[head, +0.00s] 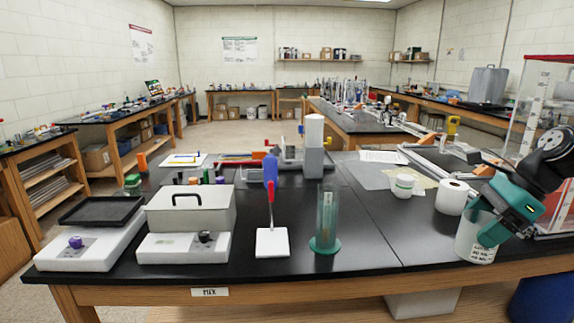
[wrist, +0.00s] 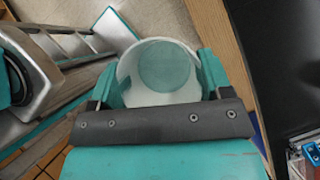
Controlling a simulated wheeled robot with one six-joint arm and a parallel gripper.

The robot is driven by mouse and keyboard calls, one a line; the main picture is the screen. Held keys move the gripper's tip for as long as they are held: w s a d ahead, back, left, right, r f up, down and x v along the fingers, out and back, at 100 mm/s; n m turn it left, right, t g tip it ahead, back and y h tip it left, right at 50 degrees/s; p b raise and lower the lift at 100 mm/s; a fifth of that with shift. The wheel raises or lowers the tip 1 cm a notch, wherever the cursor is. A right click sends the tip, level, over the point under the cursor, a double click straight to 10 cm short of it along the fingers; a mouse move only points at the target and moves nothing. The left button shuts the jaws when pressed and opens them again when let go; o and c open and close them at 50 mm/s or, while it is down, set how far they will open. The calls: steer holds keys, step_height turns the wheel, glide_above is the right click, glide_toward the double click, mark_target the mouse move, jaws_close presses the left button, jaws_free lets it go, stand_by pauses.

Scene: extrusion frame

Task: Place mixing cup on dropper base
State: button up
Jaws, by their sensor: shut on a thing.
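The mixing cup, a white open-topped cup (head: 474,242) with a dark printed label, is at the right of the head view. My gripper (head: 489,232) is shut on its wall. In the wrist view the round cup (wrist: 160,75) sits between my teal fingers (wrist: 158,80), and its inside looks empty. A white square plate (head: 272,242) on the black bench carries a red upright with a blue top; it looks like the dropper base, though I cannot be sure. The plate is clear of my gripper, well to its left.
A clear cylinder with a green foot (head: 326,225) stands right of the plate. White boxes (head: 185,247) stand to its left. A paper roll (head: 452,197) and small white tub (head: 404,187) stand near the cup. The bench's wooden edge (wrist: 222,50) runs beside the cup.

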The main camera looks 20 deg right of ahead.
steer(key=shift+w+a+f+n+g, duration=0.2)
steer(key=shift+w+f+n+g, duration=0.15)
steer(key=shift+f+n, duration=0.3)
steer(key=w+a+f+n+g+h, duration=0.2)
steer(key=w+a+f+n+g, duration=0.1)
steer(key=a+f+n, duration=0.7)
steer(key=w+a+f+n+g+h, duration=0.3)
steer(key=a+f+n+g, duration=0.3)
steer(key=a+f+n, duration=0.3)
step_height(320, 180, down, 7)
steer(key=n, duration=0.4)
steer(key=shift+w+a+h, duration=0.3)
steer(key=shift+w+a, duration=0.05)
steer(key=shift+a, duration=0.05)
steer(key=shift+g, duration=0.25)
